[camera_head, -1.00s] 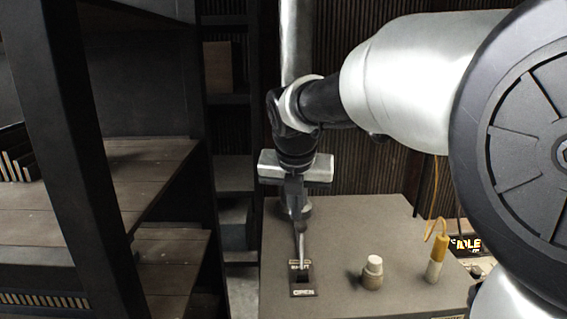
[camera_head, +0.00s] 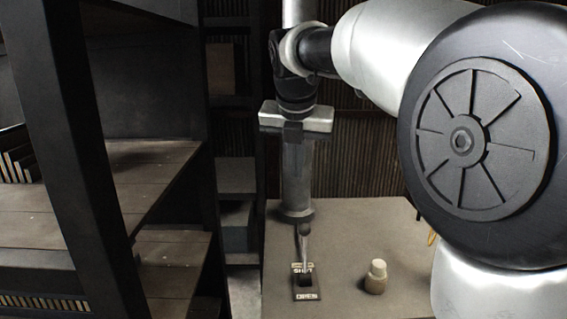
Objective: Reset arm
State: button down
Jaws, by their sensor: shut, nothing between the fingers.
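My gripper (camera_head: 293,138) hangs pointing down at the centre, under its pale cross-shaped body (camera_head: 296,117). Its dark fingers are shut with nothing visible between them. It is in front of a metal post (camera_head: 296,190) in the picture and clear above the grey panel (camera_head: 345,230). A small lever (camera_head: 304,243) sticks up from a dark plate lettered SHUT and OPEN (camera_head: 306,296). The gripper and the lever are apart. My arm's large round joint covers the right side.
A cream knob (camera_head: 376,277) stands on the panel right of the lever. A yellow piece (camera_head: 432,238) barely shows beside my arm. Dark shelving (camera_head: 150,165) with an upright post (camera_head: 75,170) fills the left. A ribbed wall (camera_head: 350,165) is behind.

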jog(key=s+d+f+m, duration=0.2)
jog(key=s+f+m, duration=0.2)
jog(key=s+m, duration=0.5)
jog(key=s+d+f+m, duration=0.2)
jog(key=s+f+m, duration=0.1)
jog(key=s+m, duration=0.6)
jog(key=s+d+f+m, duration=0.3)
jog(key=s+m, duration=0.7)
jog(key=m, duration=0.4)
jog(key=shift+f+t+y, duration=0.3)
jog(key=shift+f, duration=0.55)
